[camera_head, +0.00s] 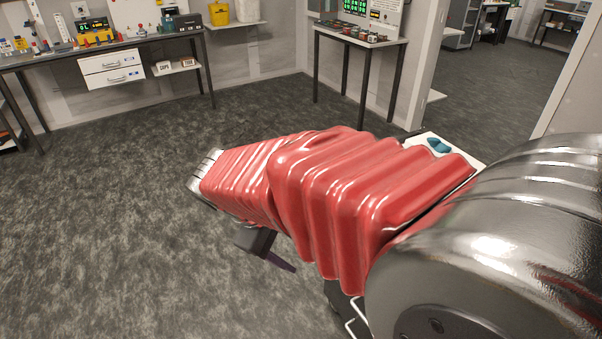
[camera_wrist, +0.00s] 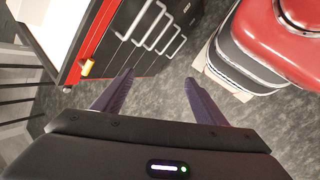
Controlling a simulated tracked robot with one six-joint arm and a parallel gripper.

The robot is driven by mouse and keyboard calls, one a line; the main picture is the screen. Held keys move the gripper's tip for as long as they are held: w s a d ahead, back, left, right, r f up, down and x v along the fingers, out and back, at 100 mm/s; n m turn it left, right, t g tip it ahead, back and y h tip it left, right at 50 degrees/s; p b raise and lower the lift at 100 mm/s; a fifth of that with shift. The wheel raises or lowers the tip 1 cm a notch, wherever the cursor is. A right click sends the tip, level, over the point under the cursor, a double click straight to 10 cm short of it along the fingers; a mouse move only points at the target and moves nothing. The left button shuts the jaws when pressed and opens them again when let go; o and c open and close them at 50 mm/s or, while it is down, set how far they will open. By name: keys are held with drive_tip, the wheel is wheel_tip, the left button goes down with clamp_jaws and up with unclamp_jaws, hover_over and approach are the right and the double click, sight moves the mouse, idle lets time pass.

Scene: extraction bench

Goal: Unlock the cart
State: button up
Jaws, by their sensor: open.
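The cart (camera_wrist: 165,45) shows in the wrist view as a black drawer front with several pale bar handles, a red edge and a white top. A small yellow piece (camera_wrist: 87,68) with red beside it sits at the cart's lower left corner; I cannot tell for sure whether it is the lock. My gripper (camera_wrist: 159,77) is open and empty, its two dark purple fingers spread over the floor below the drawer front, right of the yellow piece. In the head view, one finger shows below my red-sleeved arm, which hides most of the cart; a white top (camera_head: 465,152) shows behind it.
A teal item (camera_head: 439,146) lies on the white top. A workbench (camera_head: 130,42) with two white drawers stands at the back left, and a tall table (camera_head: 360,35) at the back middle. The carpet (camera_head: 110,230) at left is clear. A doorway opens at the upper right.

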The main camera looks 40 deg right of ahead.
drive_tip(key=w+d+f+n+h, duration=1.1)
drive_tip(key=w+d+n+h, duration=0.1)
drive_tip(key=w+d, duration=0.2)
drive_tip(key=shift+w+f+g, duration=0.3)
drive_tip(key=shift+w+g, duration=0.1)
drive_tip(key=shift+w, duration=0.4)
drive_tip(key=shift+d, duration=0.1)
drive_tip(key=d, duration=0.4)
drive_tip(key=s+d, duration=0.1)
drive_tip(key=d, duration=0.8)
drive_tip(key=shift+s+d, duration=0.3)
drive_tip(key=shift+d, duration=0.05)
drive_tip(key=c, duration=1)
drive_tip(key=shift+c, duration=0.2)
